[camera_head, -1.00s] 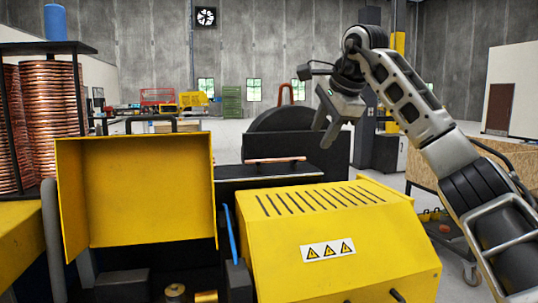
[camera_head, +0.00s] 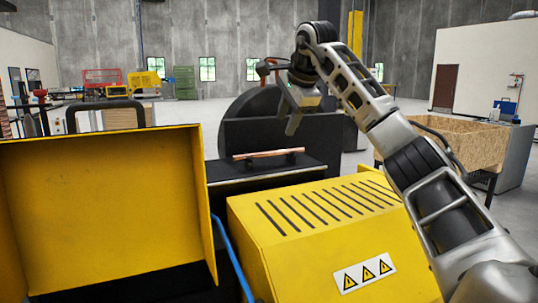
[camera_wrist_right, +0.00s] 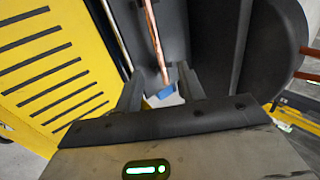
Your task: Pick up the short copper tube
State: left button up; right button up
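The short copper tube (camera_head: 268,154) lies roughly level on small dark supports above the black bench surface, behind the yellow machine. In the right wrist view the copper tube (camera_wrist_right: 155,42) runs from the top edge down toward the gap between the fingers. My right gripper (camera_head: 291,127) is above and near the tube's right end in the head view. Its two dark fingers (camera_wrist_right: 161,88) are apart with nothing held between them. Whether a finger touches the tube cannot be told. My left gripper is not in view.
The slotted yellow housing (camera_head: 320,215) stands in front of the bench. An open yellow cover (camera_head: 105,210) rises at the left. A dark rounded guard (camera_head: 240,110) stands behind the tube. A wooden crate (camera_head: 460,145) is at the right.

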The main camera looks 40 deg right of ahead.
aim_at(276, 151)
jog(key=shift+p+x, duration=0.4)
jog(key=shift+x, duration=4.2)
jog(key=shift+s+a+f, duration=0.1)
jog(key=shift+a+f, duration=0.05)
jog(key=shift+a, duration=0.05)
jog(key=shift+c, duration=0.3)
grip_shut()
